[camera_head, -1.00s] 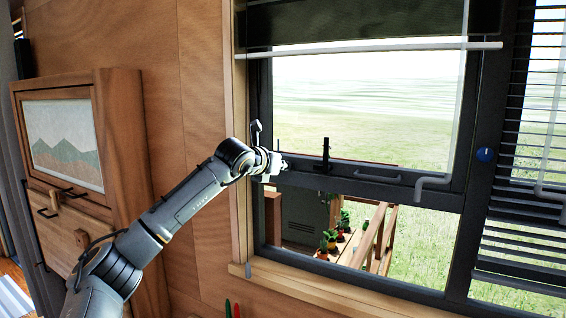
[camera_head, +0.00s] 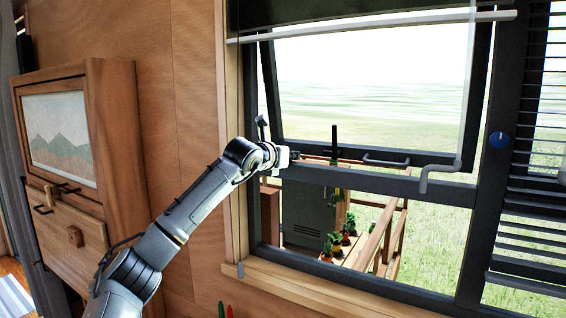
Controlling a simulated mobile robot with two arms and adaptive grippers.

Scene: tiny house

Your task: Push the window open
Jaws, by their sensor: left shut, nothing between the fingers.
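The window's dark-framed upper sash (camera_head: 271,95) is tilted outward, its lower edge away from the fixed dark crossbar (camera_head: 350,179). A dark pull handle (camera_head: 387,161) is on the sash's lower rail. A grey bent lever (camera_head: 432,172) hangs at the lower right of the opening. My left gripper (camera_head: 296,155) is shut and empty, reaching in at the sash's lower left, just above the crossbar. Its fingertips are small and dark against the frame, so I cannot tell whether they touch the sash. My right gripper is not in view.
A blind with a pale bottom bar (camera_head: 375,27) hangs across the window top. A slatted blind (camera_head: 530,150) covers the right pane. A wooden cabinet (camera_head: 117,150) stands at left. A wooden sill (camera_head: 330,297) runs below. Potted plants and a railing are outside.

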